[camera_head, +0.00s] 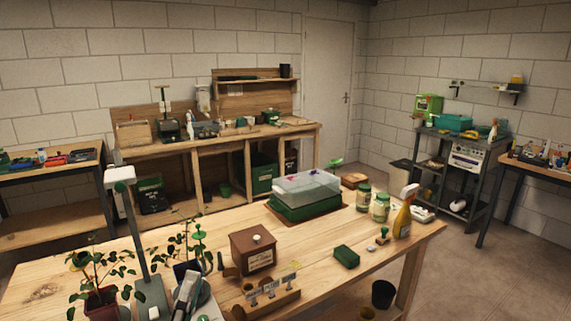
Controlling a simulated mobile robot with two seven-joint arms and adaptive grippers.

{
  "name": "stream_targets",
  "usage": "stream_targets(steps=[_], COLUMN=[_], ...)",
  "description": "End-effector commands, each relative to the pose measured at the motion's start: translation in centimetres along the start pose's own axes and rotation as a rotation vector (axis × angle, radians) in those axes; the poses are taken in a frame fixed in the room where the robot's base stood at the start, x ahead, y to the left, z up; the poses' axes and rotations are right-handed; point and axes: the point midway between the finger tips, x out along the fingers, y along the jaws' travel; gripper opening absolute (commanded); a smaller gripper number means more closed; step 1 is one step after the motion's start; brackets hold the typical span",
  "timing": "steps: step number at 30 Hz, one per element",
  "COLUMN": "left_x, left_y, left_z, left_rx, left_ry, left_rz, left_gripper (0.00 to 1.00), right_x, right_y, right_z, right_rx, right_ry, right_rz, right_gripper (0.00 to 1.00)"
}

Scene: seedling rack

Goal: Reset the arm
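My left gripper (188,278) seems to be the dark and pale grey shape at the bottom edge, left of centre, over the near side of the wooden table (330,238). It is small and mixed in with plants and tools, so its fingers cannot be made out. I see nothing clearly held in it. My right gripper is not in view.
A grey lamp post (137,235) and potted seedlings (103,300) stand close by at left. A brown box (253,250), a covered green tray (305,205), jars (381,207) and a spray bottle (403,220) stand further right. The table's right front is clearer.

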Motion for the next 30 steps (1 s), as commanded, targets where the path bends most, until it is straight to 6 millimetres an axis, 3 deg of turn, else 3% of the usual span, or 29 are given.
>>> stream_targets(steps=[3, 8, 12, 15, 18, 23, 30], left_x=[-4.9, -12.6, -20.4, -25.4, -29.2, -32.3, -32.7], left_y=[-5.5, -12.6, -17.9, -20.6, -22.2, -23.3, -23.4], left_z=[4.3, 7.7, 8.6, 8.3, 7.8, 7.2, 7.1], left_rx=[0.330, 0.693, 0.947, 1.083, 1.175, 1.246, 1.255], left_ry=[-0.199, -0.474, -0.714, -0.867, -0.983, -1.079, -1.092], left_rz=[-0.145, -0.312, -0.441, -0.514, -0.564, -0.602, -0.605], left_gripper=[0.33, 0.33, 0.33, 0.33, 0.33, 0.33, 0.33], right_x=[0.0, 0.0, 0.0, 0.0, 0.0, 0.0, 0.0], right_y=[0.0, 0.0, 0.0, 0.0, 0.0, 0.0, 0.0], right_z=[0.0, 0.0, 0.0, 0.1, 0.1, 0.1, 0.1], right_rx=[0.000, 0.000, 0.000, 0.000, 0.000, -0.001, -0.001], right_ry=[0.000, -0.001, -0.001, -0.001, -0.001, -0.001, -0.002], right_rz=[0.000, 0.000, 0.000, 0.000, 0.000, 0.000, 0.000], right_gripper=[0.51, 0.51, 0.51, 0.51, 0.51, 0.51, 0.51])
